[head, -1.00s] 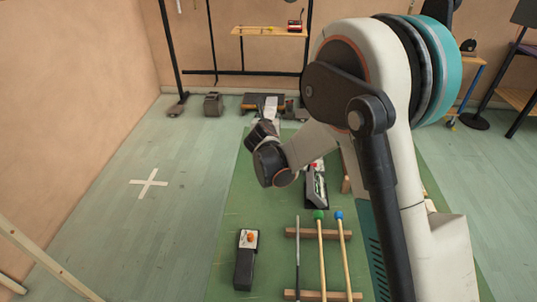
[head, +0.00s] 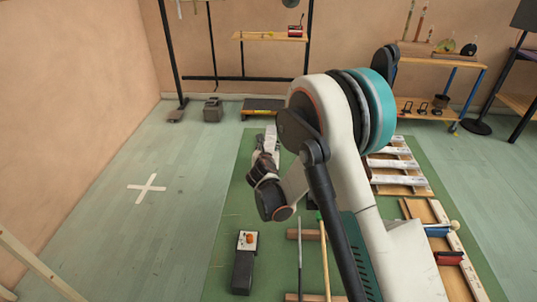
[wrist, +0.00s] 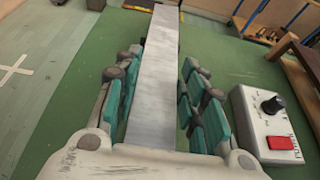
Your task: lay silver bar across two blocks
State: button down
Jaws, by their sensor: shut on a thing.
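A flat silver bar (wrist: 155,75) lies lengthwise between the teal finger pads of my gripper (wrist: 158,95) in the wrist view. My gripper is shut on it, and the bar points away from me over the green mat. In the head view the bar (head: 270,138) shows as a pale strip beyond my gripper (head: 264,165), partly hidden by my wrist. Which two blocks are meant cannot be told. A brown wooden piece (wrist: 297,60) stands at the right of the wrist view, clear of the bar.
A grey box with a black knob and red switch (wrist: 270,128) sits right of my gripper.

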jog(key=shift+f, duration=0.6)
jog(key=c, duration=1)
grip_release()
jog(key=shift+r, duration=0.1)
jog(key=shift+r, duration=0.35)
jog(key=p+v, duration=0.3)
jog(key=v, duration=0.8)
jog(key=shift+w+r, duration=0.15)
jog(key=shift+r, duration=0.05)
jog(key=shift+s+r, duration=0.2)
jog(key=shift+s, duration=0.5)
